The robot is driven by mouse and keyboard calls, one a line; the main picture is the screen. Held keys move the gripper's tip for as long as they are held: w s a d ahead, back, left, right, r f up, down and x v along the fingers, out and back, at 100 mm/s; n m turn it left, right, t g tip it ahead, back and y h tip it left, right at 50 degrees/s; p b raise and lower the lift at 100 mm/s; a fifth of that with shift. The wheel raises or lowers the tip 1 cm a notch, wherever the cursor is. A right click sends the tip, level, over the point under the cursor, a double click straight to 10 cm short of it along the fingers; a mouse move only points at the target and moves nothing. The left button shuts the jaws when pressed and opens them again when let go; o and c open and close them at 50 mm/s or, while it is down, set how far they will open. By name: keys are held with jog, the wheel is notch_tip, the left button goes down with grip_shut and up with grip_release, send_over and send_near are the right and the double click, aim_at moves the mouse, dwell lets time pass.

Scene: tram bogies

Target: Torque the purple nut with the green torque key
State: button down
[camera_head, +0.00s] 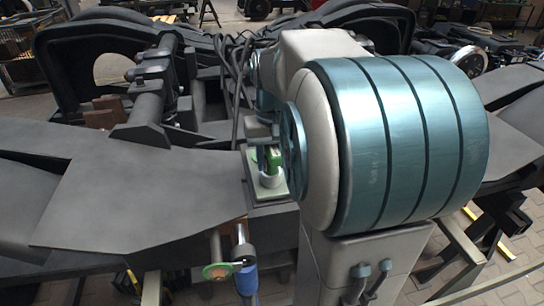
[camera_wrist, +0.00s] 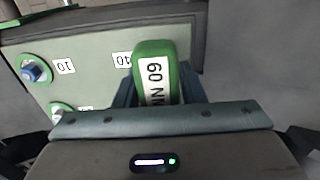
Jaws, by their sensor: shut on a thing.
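The green torque key (camera_wrist: 150,57) carries a white label reading "60" and what looks like "NN". My gripper (camera_wrist: 158,92) is shut on it, with its blue-grey fingers on either side. In the head view the green key (camera_head: 273,156) shows between my arm and a pale green plate (camera_head: 254,189), above a whitish cylinder (camera_head: 272,179). In the wrist view the plate (camera_wrist: 85,85) carries a blue-purple nut (camera_wrist: 34,72) in a green ring at the left, beside a "10" label. I cannot tell whether this is the purple nut. A second green ring below it is partly hidden by my gripper.
A dark bogie frame (camera_head: 120,200) spreads under and around the plate. Black cables (camera_head: 238,75) run behind the plate. My arm hides much of the right side.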

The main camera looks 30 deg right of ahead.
jog(key=shift+a+m, duration=0.1)
jog(key=shift+m, duration=0.9)
jog(key=shift+m, duration=0.9)
jog(key=shift+w+a+m, duration=0.1)
jog(key=shift+m, duration=1)
